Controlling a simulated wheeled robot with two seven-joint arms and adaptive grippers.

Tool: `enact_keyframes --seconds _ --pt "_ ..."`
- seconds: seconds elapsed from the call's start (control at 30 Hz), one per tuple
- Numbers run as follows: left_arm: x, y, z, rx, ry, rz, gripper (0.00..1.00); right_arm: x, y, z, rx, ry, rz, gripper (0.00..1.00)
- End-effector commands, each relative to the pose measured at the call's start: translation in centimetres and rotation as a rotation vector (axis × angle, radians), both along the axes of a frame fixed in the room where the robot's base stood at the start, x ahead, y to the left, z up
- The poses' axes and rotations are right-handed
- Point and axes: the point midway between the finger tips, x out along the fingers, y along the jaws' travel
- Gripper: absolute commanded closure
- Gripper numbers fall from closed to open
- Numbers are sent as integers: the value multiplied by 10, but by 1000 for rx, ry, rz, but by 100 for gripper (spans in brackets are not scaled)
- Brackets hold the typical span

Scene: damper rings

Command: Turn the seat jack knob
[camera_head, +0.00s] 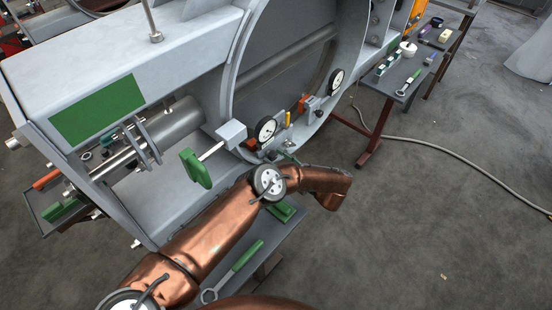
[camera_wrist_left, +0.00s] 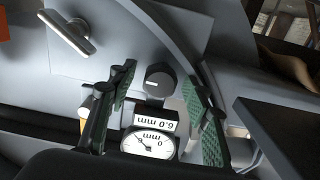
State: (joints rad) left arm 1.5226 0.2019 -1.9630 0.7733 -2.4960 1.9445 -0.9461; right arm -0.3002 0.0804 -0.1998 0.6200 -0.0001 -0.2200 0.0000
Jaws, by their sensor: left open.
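The seat jack knob (camera_wrist_left: 160,80) is a dark round knob with a white mark, in the middle of the left wrist view. Below it are a "6.0 mm" readout (camera_wrist_left: 155,119) and a white dial (camera_wrist_left: 149,144), both upside down. My left gripper (camera_wrist_left: 157,92) is open, its green-padded fingers on either side of the knob with gaps on both sides. I cannot tell how deep the knob sits between them. In the head view my left gripper (camera_head: 287,156) is small and dark near a dial gauge (camera_head: 265,130); the knob there cannot be made out. My right gripper is not in view.
A green-ended handle (camera_head: 197,167) juts out close to my left arm. A second dial gauge (camera_head: 336,80) stands further right on the ring. A wrench (camera_head: 232,270) lies on the front bench. A side table (camera_head: 399,83) holds tools. A hose (camera_head: 450,150) crosses the open floor.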

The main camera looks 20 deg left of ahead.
Motion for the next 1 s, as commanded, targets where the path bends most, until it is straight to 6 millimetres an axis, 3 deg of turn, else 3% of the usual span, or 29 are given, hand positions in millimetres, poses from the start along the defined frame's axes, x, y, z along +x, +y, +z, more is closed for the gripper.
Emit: enact_keyframes --seconds 0.27,0.73,1.0 --pt "-5 -17 0 0 0 -2 55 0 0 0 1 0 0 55" --pt "-36 -100 0 1 -2 -3 55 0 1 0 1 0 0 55" --pt "-41 -113 0 0 0 0 55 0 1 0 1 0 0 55"
